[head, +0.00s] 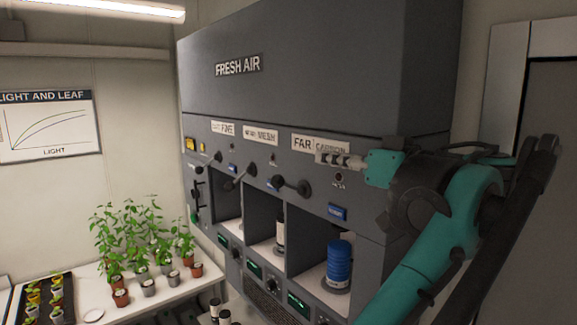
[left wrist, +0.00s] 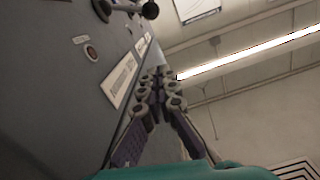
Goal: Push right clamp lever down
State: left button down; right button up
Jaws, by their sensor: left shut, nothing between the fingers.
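The right clamp lever (head: 290,185) is a dark lever with round ends on the grey cabinet front, above the right bay. It lies close to horizontal, tilted slightly down to the right. Two similar levers, the middle one (head: 240,177) and the left one (head: 208,162), sit further left. My left gripper (head: 322,157) is shut and empty, in front of the FAR CARBON label, above and right of the right lever and apart from it. In the left wrist view its fingers (left wrist: 160,75) meet beside the cabinet face; dark lever knobs (left wrist: 148,10) show at the top.
The grey FRESH AIR cabinet (head: 300,65) has three open bays; a blue ribbed cartridge (head: 339,265) stands in the right bay, a black-and-white one (head: 280,233) in the middle. Potted plants stand on a white table (head: 150,297) at the lower left. Free air lies left of the cabinet.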

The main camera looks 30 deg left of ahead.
pick_arm(q)
jog(key=p, duration=0.2)
send_over(284, 183)
jog(key=d, duration=0.2)
jog(key=f, duration=0.3)
jog(key=s+f, duration=0.1)
jog(key=shift+a+f, duration=0.25)
jog(key=shift+a, duration=0.05)
jog(key=shift+s, duration=0.1)
